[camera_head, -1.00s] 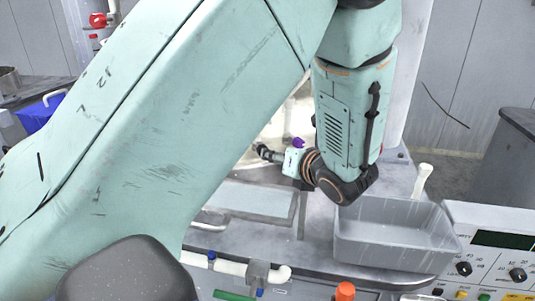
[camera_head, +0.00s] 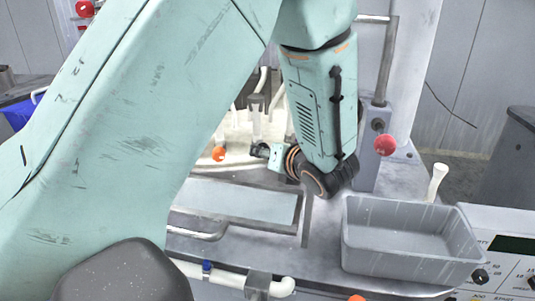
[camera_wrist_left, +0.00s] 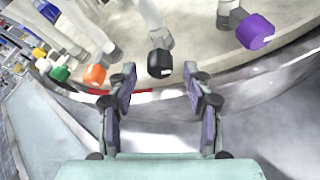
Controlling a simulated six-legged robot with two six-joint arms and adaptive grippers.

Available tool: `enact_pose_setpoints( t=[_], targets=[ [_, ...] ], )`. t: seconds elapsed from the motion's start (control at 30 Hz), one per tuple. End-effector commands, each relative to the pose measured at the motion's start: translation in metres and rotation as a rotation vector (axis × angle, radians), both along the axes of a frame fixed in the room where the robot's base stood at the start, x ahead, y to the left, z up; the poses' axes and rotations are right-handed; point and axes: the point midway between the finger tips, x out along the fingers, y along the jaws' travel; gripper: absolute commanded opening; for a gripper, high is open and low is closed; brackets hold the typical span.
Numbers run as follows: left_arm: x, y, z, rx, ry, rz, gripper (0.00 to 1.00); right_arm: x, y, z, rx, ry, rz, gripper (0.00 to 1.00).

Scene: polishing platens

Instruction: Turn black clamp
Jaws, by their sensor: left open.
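The black clamp (camera_wrist_left: 160,63) shows its dark knob at the rim of the pale round platen (camera_wrist_left: 185,78) in the left wrist view. My left gripper (camera_wrist_left: 160,88) is open and empty. Its two fingers lie to either side of the black knob in the picture, and the knob sits just beyond and between the tips. I see no contact. In the head view my left arm comes in from the left and bends down at the wrist. There the black clamp cannot be told apart from my dark wrist parts. My right gripper is out of view.
A purple knob (camera_wrist_left: 255,31) sits right of the black one; orange (camera_wrist_left: 95,75), green (camera_wrist_left: 60,73) and yellow (camera_wrist_left: 41,65) knobs sit left. In the head view a grey bin (camera_head: 410,240), a grey post with a red knob (camera_head: 385,145) and a control panel (camera_head: 510,270) stand right.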

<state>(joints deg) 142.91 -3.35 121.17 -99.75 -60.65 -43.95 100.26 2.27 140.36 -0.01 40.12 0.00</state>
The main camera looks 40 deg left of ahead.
Motion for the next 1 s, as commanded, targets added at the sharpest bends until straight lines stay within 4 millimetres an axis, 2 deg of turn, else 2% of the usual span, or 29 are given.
enact_pose_setpoints(
  t=[0.47, 1.0],
  targets=[
    [-0.0024, -0.0003, -0.0016, 0.001, 0.000, -0.002, 0.51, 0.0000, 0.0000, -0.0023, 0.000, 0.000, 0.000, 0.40],
    [-0.0016, 0.0011, -0.0017, 0.001, 0.000, -0.001, 0.05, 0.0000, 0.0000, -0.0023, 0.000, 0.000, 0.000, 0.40]
  ],
)
